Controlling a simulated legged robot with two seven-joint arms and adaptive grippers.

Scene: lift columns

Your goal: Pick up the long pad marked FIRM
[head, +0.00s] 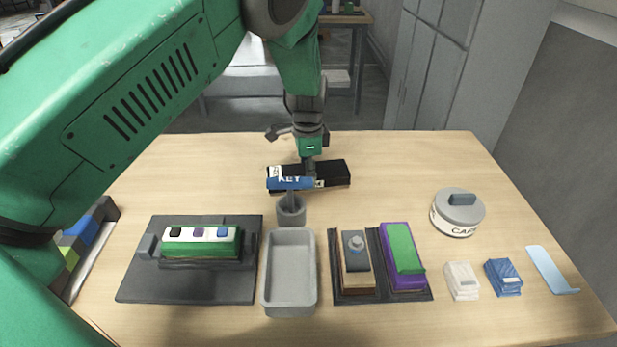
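No marking reading FIRM is legible. A long green block (201,248) with a white top strip and several coloured squares lies on a dark plate (185,287) at left. A long green piece (404,248) lies on a purple base (405,282) at right of centre. Beside it a grey piece with a round knob (356,258) sits on a wooden block. My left gripper (308,160) is at the back centre, over or just in front of a long black block (334,174); contact is unclear. Its finger opening is hard to make out. My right gripper is not in view.
A grey tray (289,309) is empty. A lidded round tin (457,216), white cloth (461,281), blue cloth (503,278) and pale blue strip (549,269) lie at right.

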